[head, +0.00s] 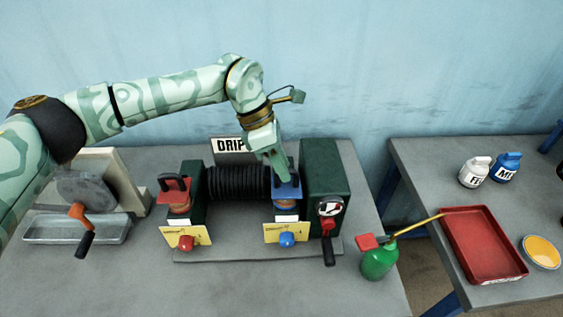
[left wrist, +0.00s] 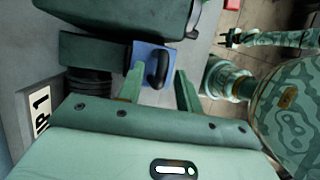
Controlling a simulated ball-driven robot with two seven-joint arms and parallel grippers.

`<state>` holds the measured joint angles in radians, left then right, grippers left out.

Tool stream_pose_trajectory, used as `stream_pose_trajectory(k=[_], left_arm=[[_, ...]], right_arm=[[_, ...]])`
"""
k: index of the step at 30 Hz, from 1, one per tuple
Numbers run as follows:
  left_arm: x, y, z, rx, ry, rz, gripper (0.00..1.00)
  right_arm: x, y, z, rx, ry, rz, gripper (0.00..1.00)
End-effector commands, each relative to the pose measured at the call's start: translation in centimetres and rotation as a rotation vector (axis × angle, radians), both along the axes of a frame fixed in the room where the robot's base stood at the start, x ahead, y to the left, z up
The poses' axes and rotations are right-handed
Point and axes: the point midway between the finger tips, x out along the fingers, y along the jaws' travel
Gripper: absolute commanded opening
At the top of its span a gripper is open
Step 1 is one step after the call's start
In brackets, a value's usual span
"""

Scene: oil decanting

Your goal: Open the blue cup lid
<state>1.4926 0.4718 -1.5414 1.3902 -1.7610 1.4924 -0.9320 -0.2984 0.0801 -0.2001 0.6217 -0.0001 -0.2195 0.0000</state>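The blue cup lid (head: 288,190) sits on a cup at the right end of the black bellows, beside the dark green block. In the left wrist view the blue lid (left wrist: 147,52) shows its upright black loop handle (left wrist: 160,69). My left gripper (left wrist: 160,78) is open, its two fingers pointing at the lid with the handle in the gap between the fingertips. I cannot tell whether the fingers touch it. In the head view my left gripper (head: 278,174) is above the lid and hides part of it. My right gripper (left wrist: 230,38) shows small in the left wrist view, away from the lid.
A red lid (head: 173,190) with a black handle tops the cup at the left end of the bellows. A crank handle (head: 328,240) juts out at the right front. A green oil can (head: 379,262) stands on the table's right side.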

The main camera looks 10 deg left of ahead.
Motion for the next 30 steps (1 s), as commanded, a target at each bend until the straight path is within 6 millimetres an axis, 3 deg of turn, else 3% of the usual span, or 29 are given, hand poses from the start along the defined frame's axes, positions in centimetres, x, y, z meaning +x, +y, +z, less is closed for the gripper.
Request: stream_pose_trajectory(k=[7,11,22,30], left_arm=[[0.0,0.0,-0.1,0.000,0.000,-0.001,0.35],[0.0,0.0,0.0,0.000,0.000,-0.001,0.00],[0.3,0.0,-0.1,-0.007,0.032,0.000,0.00],[1.5,0.1,-0.2,-0.037,0.182,0.001,0.00]], right_arm=[[-0.3,0.0,0.0,-0.001,0.005,0.000,0.36],[-0.3,0.0,0.0,-0.001,0.005,0.000,0.36],[-0.5,0.0,-0.6,-0.001,0.008,0.000,0.36],[-1.1,0.0,-3.3,0.000,0.024,0.000,0.36]])
